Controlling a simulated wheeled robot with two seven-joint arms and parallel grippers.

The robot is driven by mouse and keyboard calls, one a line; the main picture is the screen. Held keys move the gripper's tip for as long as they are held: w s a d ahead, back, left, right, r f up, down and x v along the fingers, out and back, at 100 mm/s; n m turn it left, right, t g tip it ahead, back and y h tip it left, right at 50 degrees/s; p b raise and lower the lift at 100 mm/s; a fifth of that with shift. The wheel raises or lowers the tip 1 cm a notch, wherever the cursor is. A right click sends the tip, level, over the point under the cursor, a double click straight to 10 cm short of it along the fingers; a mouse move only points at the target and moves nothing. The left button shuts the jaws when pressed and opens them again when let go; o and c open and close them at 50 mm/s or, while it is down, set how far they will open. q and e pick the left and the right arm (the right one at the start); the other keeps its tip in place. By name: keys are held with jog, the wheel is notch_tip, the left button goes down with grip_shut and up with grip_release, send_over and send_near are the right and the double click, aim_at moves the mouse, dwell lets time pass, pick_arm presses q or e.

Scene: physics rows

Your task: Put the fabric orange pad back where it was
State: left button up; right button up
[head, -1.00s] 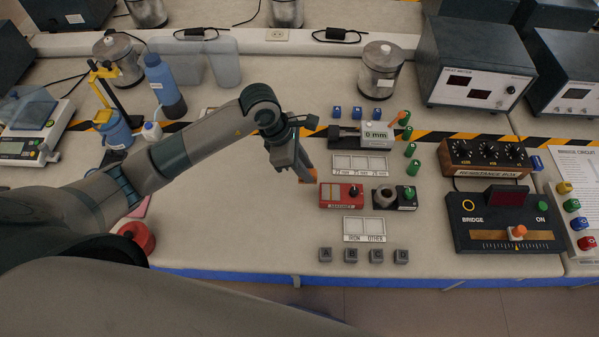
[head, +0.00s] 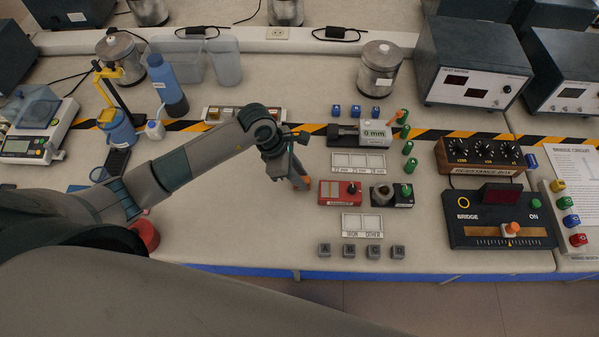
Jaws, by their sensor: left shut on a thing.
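My left gripper (head: 300,180) points down over the bench, just left of the red box. It is shut on a small orange piece (head: 304,183), which looks like the fabric orange pad; the fingers hide most of it. I cannot tell whether the piece touches the bench. My right gripper is not in view.
The red box (head: 338,192) and a dark-based unit (head: 403,199) stand right of the gripper. White two-part (head: 362,224) and three-part (head: 359,162) trays lie nearby. A gauge reading 0 mm (head: 374,134) stands behind. A sample tray (head: 212,113) is partly behind my arm. Bench front-left of the gripper is clear.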

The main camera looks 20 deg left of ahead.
pick_arm(q)
jog(key=shift+f, duration=0.1)
jog(key=shift+f, duration=0.1)
jog(key=o, duration=0.9)
jog(key=shift+r, duration=0.2)
jog(key=shift+a+r, duration=0.1)
jog(key=shift+r, duration=0.05)
jog(key=shift+b+v, duration=1.85)
jog(key=shift+v, duration=3.95)
